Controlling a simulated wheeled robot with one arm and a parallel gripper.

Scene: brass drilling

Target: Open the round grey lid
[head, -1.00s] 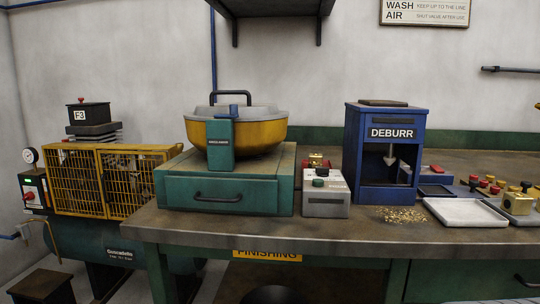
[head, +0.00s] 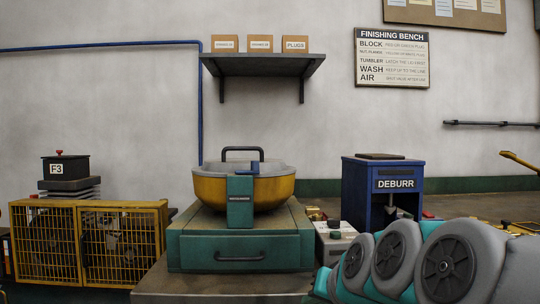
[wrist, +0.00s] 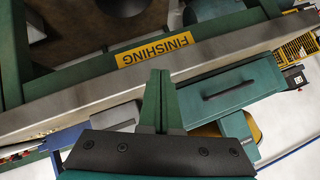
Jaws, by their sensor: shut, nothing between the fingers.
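The round grey lid (head: 274,166) sits shut on a yellow bowl (head: 212,190) in the head view, with a dark arched handle (head: 242,150) on top. An upright green latch piece (head: 240,202) stands at the bowl's front, overlapping the rim. The bowl rests on a green drawer box (head: 190,250). In the wrist view my gripper (wrist: 160,75) has its green fingers together and empty, apart from the bench front edge. A little of the yellow bowl (wrist: 207,130) shows there beside the green drawer box (wrist: 235,95). The gripper is out of the head view.
My grey arm links cover the lower right of the head view. A blue deburr machine (head: 383,190) stands right of the bowl and a yellow cage (head: 45,240) left. A shelf with boxes (head: 262,66) hangs above. The wrist view shows the bench edge (wrist: 80,105).

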